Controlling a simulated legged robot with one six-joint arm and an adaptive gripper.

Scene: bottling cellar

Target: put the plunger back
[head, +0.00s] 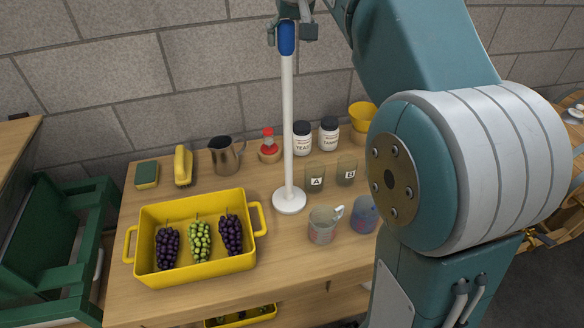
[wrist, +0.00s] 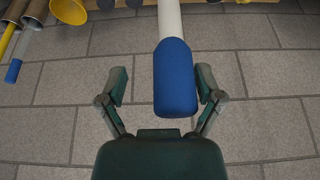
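The plunger is a white rod (head: 287,120) with a blue grip on top and a round white disc foot (head: 289,201). It stands upright, with its foot at the wooden table top among the vessels. My gripper (head: 290,32) is at the top end of the blue grip. In the wrist view the blue grip (wrist: 175,85) lies between the two spread fingers of my gripper (wrist: 162,85). A clear gap shows on the left of the grip, and the right finger is close to it; contact there cannot be told.
A yellow tray (head: 146,219) with grapes stands left of the plunger. Close right are beakers A (head: 315,170) and B (head: 347,166) and a measuring cup (head: 322,228). Behind are a steel jug (head: 225,156), jars (head: 303,139) and a yellow funnel (head: 362,115). A green crate (head: 55,240) is far left.

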